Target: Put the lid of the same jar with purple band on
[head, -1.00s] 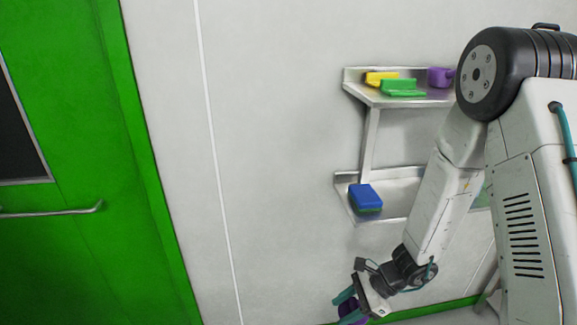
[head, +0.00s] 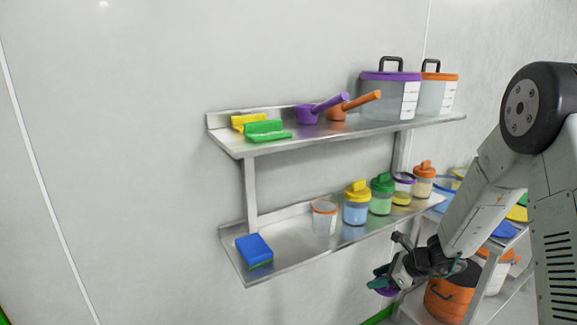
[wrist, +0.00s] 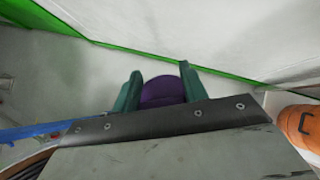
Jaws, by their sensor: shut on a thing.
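My gripper (head: 382,280) is shut on a purple lid (head: 387,292), low in front of the shelves and below the lower shelf. In the wrist view the purple lid (wrist: 162,92) sits between the two teal fingers. The jar with the purple band (head: 403,189) stands upright on the lower wall shelf (head: 290,262), towards its right end. It has no lid on and seems to hold something yellow. It stands between a green-lidded jar (head: 381,195) and an orange-lidded jar (head: 424,180), up and right of my gripper.
A yellow-lidded jar (head: 357,204) and an open jar with an orange band (head: 323,218) stand further left. A blue sponge (head: 254,250) lies at the shelf's left end. The upper shelf (head: 345,133) overhangs the jars. A large orange container (head: 447,302) is low at right.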

